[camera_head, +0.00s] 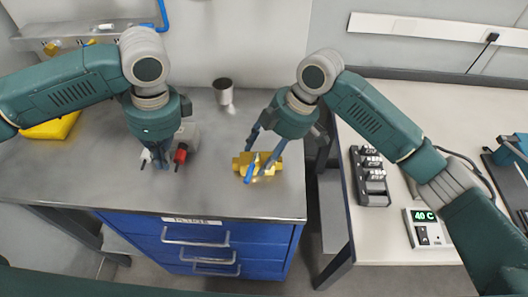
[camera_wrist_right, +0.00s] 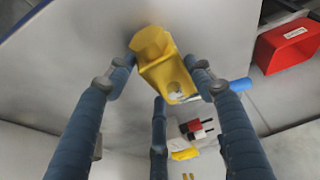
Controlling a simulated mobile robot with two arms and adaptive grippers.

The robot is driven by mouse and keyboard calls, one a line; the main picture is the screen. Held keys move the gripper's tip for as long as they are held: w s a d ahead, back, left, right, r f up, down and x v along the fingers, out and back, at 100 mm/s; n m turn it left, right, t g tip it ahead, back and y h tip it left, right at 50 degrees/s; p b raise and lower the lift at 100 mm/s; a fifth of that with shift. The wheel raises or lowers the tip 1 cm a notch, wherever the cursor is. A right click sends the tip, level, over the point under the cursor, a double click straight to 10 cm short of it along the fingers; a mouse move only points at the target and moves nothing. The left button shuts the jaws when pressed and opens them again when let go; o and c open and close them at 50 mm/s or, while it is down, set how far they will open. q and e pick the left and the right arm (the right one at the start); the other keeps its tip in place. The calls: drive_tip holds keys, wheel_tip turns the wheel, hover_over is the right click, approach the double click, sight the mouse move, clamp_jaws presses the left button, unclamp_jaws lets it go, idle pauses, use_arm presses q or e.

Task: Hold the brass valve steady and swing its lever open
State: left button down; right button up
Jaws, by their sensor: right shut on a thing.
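The brass valve (camera_head: 240,160) lies on the grey bench top near its right front corner. Its blue lever handle (camera_head: 250,171) sticks out toward the front; in the right wrist view the blue handle (camera_wrist_right: 240,86) shows to the right of the valve body (camera_wrist_right: 165,75). My right gripper (camera_head: 268,153) is above the valve, its fingers (camera_wrist_right: 160,66) on either side of the body and shut on it. My left gripper (camera_head: 157,162) points down over the bench, to the left of the valve and apart from it. Its fingertips are too small to tell whether they are open.
A red-ended grey object (camera_head: 181,153) stands just right of my left gripper. A metal cup (camera_head: 224,92) stands behind. A yellow object (camera_head: 52,128) is at far left. Blue drawers (camera_head: 200,243) are below. A second table (camera_head: 380,235) at right holds a charger block (camera_head: 371,177) and temperature display (camera_head: 425,228).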

use_arm(q)
drive_tip(key=w+d+r+h, duration=0.1)
drive_tip(key=d+r, duration=0.1)
drive_tip(key=d, duration=0.4)
drive_tip(key=w+d+r+h, duration=0.1)
drive_tip(key=d+r+h, duration=0.15)
drive_tip(key=d, duration=0.35)
wheel_tip(320, 180, up, 4)
hover_over(254, 163)
drive_tip(key=shift+m+h, duration=0.3)
drive_tip(key=shift+h, duration=0.15)
drive_tip(key=shift+w+a+f, duration=0.1)
drive_tip(key=shift+a+f, duration=0.1)
drive_tip(key=shift+f, duration=1.35)
drive_tip(key=shift+a+f, duration=0.2)
drive_tip(key=shift+f, duration=1.35)
drive_tip(key=shift+f, duration=0.1)
